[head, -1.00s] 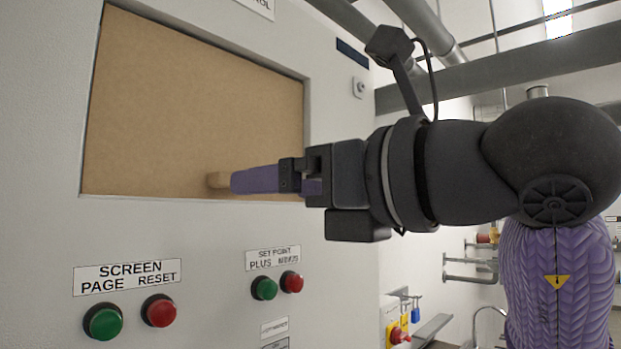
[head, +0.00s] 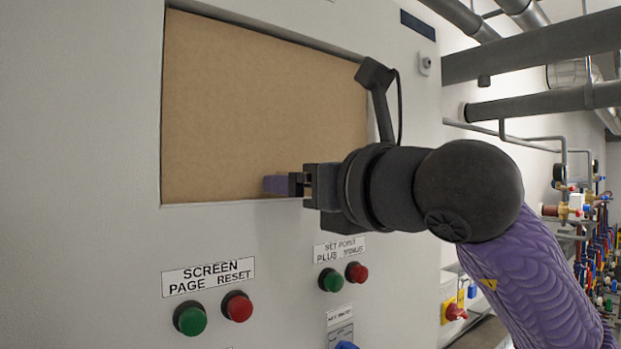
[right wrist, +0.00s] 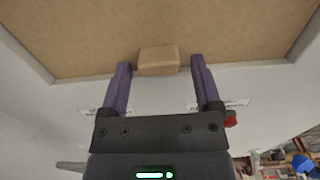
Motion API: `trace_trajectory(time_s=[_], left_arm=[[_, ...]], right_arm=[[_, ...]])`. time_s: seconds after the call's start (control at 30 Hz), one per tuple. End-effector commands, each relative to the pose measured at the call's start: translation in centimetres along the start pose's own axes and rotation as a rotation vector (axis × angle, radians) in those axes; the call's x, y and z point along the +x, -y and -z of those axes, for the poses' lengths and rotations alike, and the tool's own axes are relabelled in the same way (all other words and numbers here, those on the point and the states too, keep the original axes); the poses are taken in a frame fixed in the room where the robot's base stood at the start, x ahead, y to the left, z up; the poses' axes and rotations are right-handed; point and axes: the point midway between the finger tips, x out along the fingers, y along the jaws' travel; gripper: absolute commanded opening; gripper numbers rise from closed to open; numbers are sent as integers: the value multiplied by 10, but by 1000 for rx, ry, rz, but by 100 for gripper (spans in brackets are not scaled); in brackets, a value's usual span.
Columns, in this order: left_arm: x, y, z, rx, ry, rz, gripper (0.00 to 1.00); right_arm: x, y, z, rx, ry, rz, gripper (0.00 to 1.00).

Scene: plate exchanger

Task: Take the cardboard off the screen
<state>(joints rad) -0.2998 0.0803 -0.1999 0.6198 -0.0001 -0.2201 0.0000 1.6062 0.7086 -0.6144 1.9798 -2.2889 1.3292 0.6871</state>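The brown cardboard (head: 260,105) fills the recessed screen opening in the grey cabinet front, and no screen shows behind it. In the right wrist view a small block-shaped tab (right wrist: 159,60) stands out from the cardboard (right wrist: 110,30) near its lower edge. My right gripper (right wrist: 160,68) is open, with its purple fingers on either side of the tab and a gap to it on both sides. In the head view my right gripper (head: 268,185) is in front of the cardboard's lower edge, and its fingers hide most of the tab. My left gripper is not in view.
Below the opening are green (head: 190,318) and red (head: 237,306) buttons under a screen label, and another green (head: 330,280) and red (head: 357,272) pair. Pipes and valves (head: 575,210) stand to the right beyond the cabinet.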

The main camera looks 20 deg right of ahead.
Motion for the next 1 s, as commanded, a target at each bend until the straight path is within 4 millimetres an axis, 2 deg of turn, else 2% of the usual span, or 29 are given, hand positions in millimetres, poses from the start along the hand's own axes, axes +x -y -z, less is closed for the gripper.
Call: trace_trajectory(time_s=[0.03, 0.3, 0.37, 1.0], left_arm=[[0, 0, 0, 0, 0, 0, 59], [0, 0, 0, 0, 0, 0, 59], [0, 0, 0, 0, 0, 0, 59], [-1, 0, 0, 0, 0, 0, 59]], right_arm=[[0, 0, 0, 0, 0, 0, 69], [0, 0, 0, 0, 0, 0, 12], [0, 0, 0, 0, 0, 0, 0], [0, 0, -7, 1, 1, -1, 0]])
